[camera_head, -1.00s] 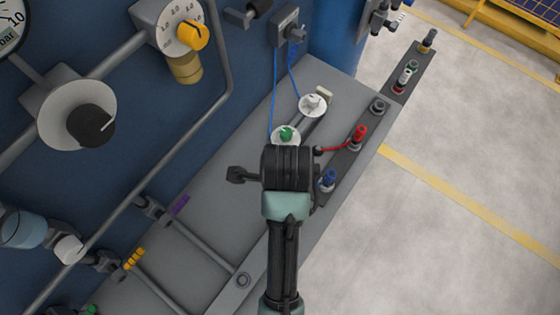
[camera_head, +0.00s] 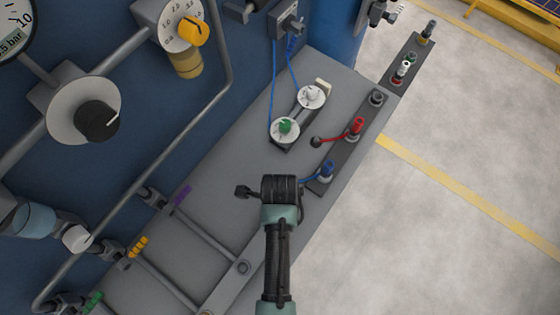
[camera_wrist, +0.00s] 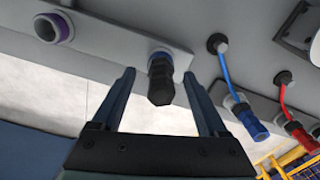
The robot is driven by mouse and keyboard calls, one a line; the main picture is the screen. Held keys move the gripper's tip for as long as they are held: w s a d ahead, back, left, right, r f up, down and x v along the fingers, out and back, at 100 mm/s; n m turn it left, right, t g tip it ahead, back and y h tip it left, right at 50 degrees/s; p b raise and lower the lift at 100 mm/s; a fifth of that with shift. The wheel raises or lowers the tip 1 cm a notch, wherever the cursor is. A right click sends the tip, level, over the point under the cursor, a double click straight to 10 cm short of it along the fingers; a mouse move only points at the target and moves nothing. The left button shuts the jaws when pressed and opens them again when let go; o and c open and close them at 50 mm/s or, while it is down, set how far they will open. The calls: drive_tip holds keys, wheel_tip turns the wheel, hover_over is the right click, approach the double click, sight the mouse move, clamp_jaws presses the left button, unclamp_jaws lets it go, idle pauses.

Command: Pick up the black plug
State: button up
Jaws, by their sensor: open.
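A black plug (camera_wrist: 160,80) with a knurled body stands in a holder strip (camera_wrist: 95,28), a blue ring at its base. In the wrist view it sits between the two fingers of my gripper (camera_wrist: 160,78), with gaps on both sides. The gripper is open, and its fingertips reach about level with the plug. In the head view my wrist covers this spot, so the plug and fingers are hidden there.
An empty purple-ringed socket (camera_wrist: 52,27) is on the other side. White dials (camera_head: 311,96) sit on the grey bench (camera_head: 235,165); a blue panel with pipes is at left.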

drive_tip(key=shift+f, duration=0.65)
clamp_jaws()
idle(0.9)
